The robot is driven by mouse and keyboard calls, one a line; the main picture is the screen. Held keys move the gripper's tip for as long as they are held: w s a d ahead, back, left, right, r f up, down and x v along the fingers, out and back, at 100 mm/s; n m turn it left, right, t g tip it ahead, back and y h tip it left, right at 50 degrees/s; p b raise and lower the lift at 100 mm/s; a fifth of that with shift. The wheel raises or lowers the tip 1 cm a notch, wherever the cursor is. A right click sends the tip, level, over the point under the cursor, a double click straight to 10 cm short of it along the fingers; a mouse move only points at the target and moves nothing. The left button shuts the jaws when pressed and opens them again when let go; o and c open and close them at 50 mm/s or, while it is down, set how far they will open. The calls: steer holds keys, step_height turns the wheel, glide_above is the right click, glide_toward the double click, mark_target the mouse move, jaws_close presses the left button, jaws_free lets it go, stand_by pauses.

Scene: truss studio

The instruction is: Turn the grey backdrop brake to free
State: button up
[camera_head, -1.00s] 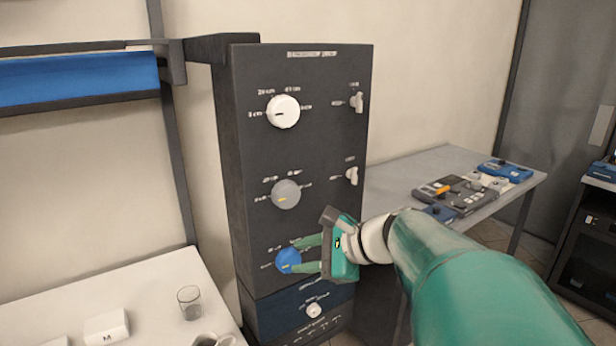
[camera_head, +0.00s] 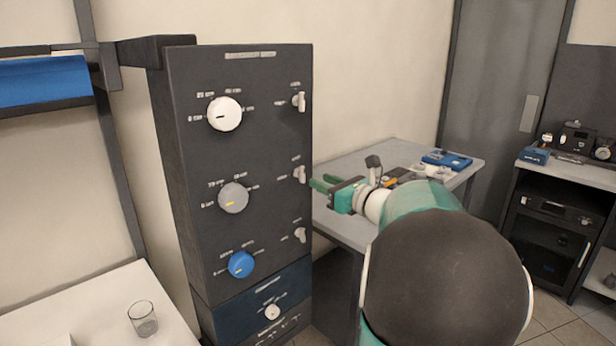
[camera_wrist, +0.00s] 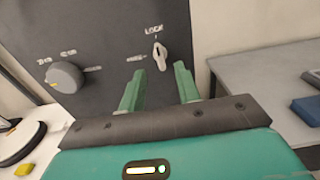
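The grey backdrop brake (camera_head: 300,174) is a small pale lever on the dark panel (camera_head: 265,120), right of the grey dial (camera_head: 233,198). In the wrist view the brake (camera_wrist: 160,57) stands near upright below the word LOCK; a blurred label lies to its left. My gripper (camera_head: 318,183) is just right of the brake in the head view. In the wrist view my gripper (camera_wrist: 158,69) has its two green fingers apart, with the lever just beyond and between their tips. No contact shows. The grey dial is also at left in the wrist view (camera_wrist: 65,77).
Similar levers sit above (camera_head: 300,101) and below (camera_head: 300,235) the brake. A white dial (camera_head: 224,114) and a blue dial (camera_head: 241,264) share the panel. A grey table (camera_head: 340,222) with devices stands right. A glass (camera_head: 143,318) stands on the white table at left.

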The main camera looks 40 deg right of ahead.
mark_target(304, 174)
steer(key=w, duration=0.6)
steer(key=shift+a, duration=0.15)
steer(key=shift+s, duration=0.1)
jaws_close()
